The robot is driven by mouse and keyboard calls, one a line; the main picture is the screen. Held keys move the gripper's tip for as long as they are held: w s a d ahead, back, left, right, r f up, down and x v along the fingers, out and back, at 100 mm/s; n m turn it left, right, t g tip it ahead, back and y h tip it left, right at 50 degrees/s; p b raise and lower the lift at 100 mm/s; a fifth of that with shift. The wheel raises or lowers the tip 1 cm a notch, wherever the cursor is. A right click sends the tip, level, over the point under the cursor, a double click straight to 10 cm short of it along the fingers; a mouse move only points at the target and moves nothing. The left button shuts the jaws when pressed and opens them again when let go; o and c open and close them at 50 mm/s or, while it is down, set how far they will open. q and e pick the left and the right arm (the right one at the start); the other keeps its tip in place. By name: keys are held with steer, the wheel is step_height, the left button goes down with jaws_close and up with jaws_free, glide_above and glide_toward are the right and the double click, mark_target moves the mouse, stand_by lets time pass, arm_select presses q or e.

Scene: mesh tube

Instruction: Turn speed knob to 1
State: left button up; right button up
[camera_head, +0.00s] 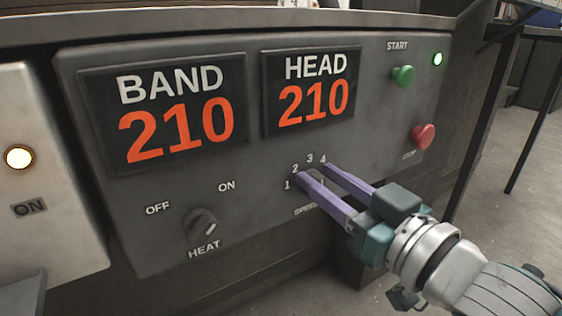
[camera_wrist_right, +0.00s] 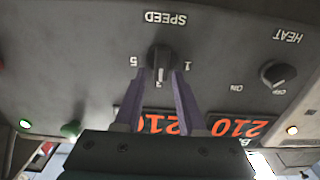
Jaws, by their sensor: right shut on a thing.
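The speed knob (camera_wrist_right: 160,60) is a dark round dial on the grey control panel (camera_head: 240,200). My right gripper (camera_head: 314,174) comes in from the lower right, its two purple fingers one on each side of the knob and shut on it. In the head view the fingers mostly hide the knob; the marks 1 to 4 show above it. In the right wrist view the panel is upside down, with 1 at the right of the knob and 5 at the left. A pale mark on the knob appears to point at 3. My left gripper is not in view.
The heat knob (camera_head: 203,226) is left of the speed knob. The band display (camera_head: 165,110) and head display (camera_head: 310,90) both read 210. A green start button (camera_head: 403,75) and red stop button (camera_head: 423,135) are on the right. Open floor lies at the right.

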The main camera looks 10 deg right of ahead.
jaws_close()
steer(key=shift+s+a+f+n, duration=0.1)
steer(key=shift+a+f+n, duration=0.2)
steer(key=shift+n, duration=2.35)
steer(key=shift+s+a+f+n, duration=0.1)
steer(key=shift+a+f+n, duration=0.15)
steer(key=shift+n, duration=2.35)
steer(key=shift+s+a+f+n, duration=0.1)
steer(key=shift+a+f+n, duration=0.15)
steer(key=shift+n, duration=2.4)
